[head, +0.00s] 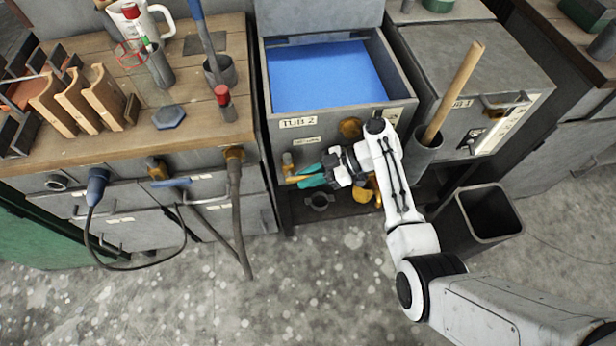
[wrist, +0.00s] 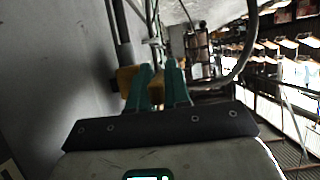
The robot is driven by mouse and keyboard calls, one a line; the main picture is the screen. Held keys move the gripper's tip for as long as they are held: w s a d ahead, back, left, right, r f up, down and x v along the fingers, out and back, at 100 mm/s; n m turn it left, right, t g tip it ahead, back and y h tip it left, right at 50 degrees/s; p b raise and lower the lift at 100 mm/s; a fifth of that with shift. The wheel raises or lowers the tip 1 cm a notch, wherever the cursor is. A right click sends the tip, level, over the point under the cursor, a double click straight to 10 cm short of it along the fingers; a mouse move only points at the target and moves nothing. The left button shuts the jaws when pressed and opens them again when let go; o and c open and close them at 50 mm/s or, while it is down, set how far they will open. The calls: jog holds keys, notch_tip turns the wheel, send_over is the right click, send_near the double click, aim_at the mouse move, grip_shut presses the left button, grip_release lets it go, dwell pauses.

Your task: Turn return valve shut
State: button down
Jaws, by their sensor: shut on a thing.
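In the head view, a grey box labelled TUB 2 (head: 298,123) holds blue liquid. A brass valve (head: 288,163) sits low at the left of its front, under a small label too small to read. I take it as the return valve. Its yellow handle (head: 296,179) shows at the fingertips. My gripper (head: 304,175) reaches it from the right with teal fingers, shut on the handle. In the wrist view my gripper (wrist: 160,70) shows both fingers close together, beside brass fittings (wrist: 126,78). The held part is mostly hidden, and the handle's exact angle cannot be told.
Another brass fitting (head: 350,128) is on the tub's front at right, partly beside my arm. A grey holder (head: 422,155) with a wooden-handled tool and an open dark bin (head: 490,212) stand right. A bench (head: 190,120) with hoses is left. The floor in front is clear.

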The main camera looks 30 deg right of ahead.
jog(key=c, duration=1.4)
grip_release()
jog(key=shift+d, duration=0.1)
jog(key=shift+c, duration=0.2)
jog(key=shift+r, duration=0.45)
jog(key=r, duration=0.1)
jog(key=r+p, duration=0.1)
jog(key=shift+s+r, duration=0.2)
jog(key=shift+r, duration=0.1)
jog(key=s+r+p, duration=0.1)
jog(key=s+r, duration=0.8)
jog(key=s, duration=0.4)
jog(key=shift+s+r, duration=0.2)
jog(key=shift+s, duration=0.1)
